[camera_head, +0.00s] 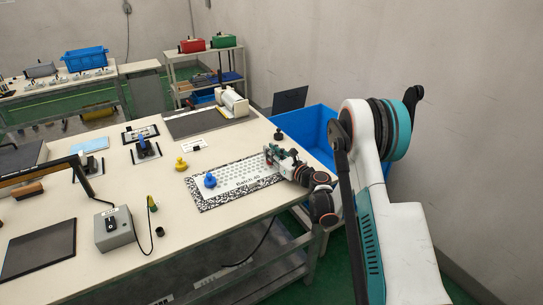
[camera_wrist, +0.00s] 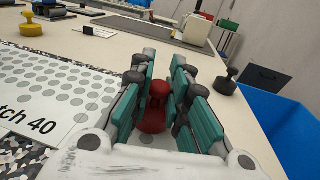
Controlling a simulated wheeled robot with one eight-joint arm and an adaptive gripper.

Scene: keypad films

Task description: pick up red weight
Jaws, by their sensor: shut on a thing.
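The red weight (camera_wrist: 154,112) stands between my gripper's fingers in the wrist view, knob on top. In the head view a bit of red shows by the fingertips, mostly hidden. My gripper (camera_head: 271,152) is at the right end of the white dotted sheet; it also shows in the wrist view (camera_wrist: 163,80), with green finger pads on both sides of the weight, shut on it. I cannot tell whether the weight touches the surface below.
A white dotted sheet (camera_head: 238,175) lies on the table, with a blue weight (camera_head: 210,180) on it. A yellow weight (camera_head: 181,164) stands beyond. A black weight (camera_head: 278,135) is near the table edge, beside a blue bin (camera_head: 312,128). A grey switch box (camera_head: 115,228) stands at left.

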